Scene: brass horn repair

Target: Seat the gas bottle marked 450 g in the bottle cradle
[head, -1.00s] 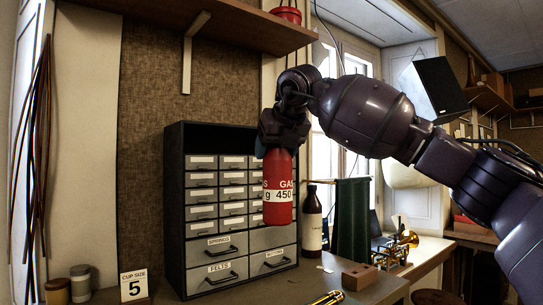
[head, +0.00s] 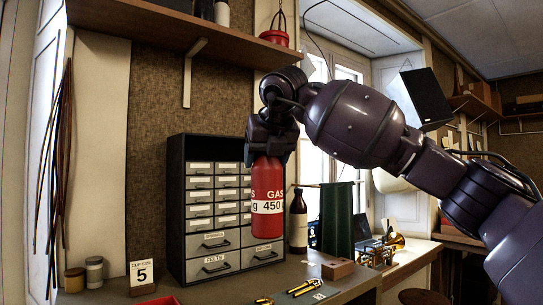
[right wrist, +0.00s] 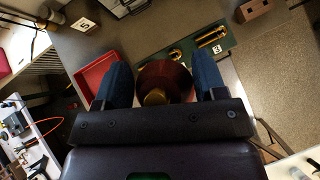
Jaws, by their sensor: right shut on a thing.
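The red gas bottle (head: 267,220) is marked "GAS" and "450 g" on a white band. It hangs upright in front of the drawer cabinet, above the bench. My right gripper (head: 270,150) is shut on its top from above. In the right wrist view the bottle (right wrist: 165,76) sits between the two blue-grey fingers, with its brass valve (right wrist: 155,97) toward the palm. The bottle's underside is hidden there. I cannot make out the bottle cradle in either view. My left gripper is not in view.
The drawer cabinet (head: 205,240) stands close behind the bottle. A brown bottle (head: 298,222) and a wooden block (head: 337,268) are to the right. A green mat (right wrist: 226,43) holds brass parts. The shelf (head: 210,28) overhangs.

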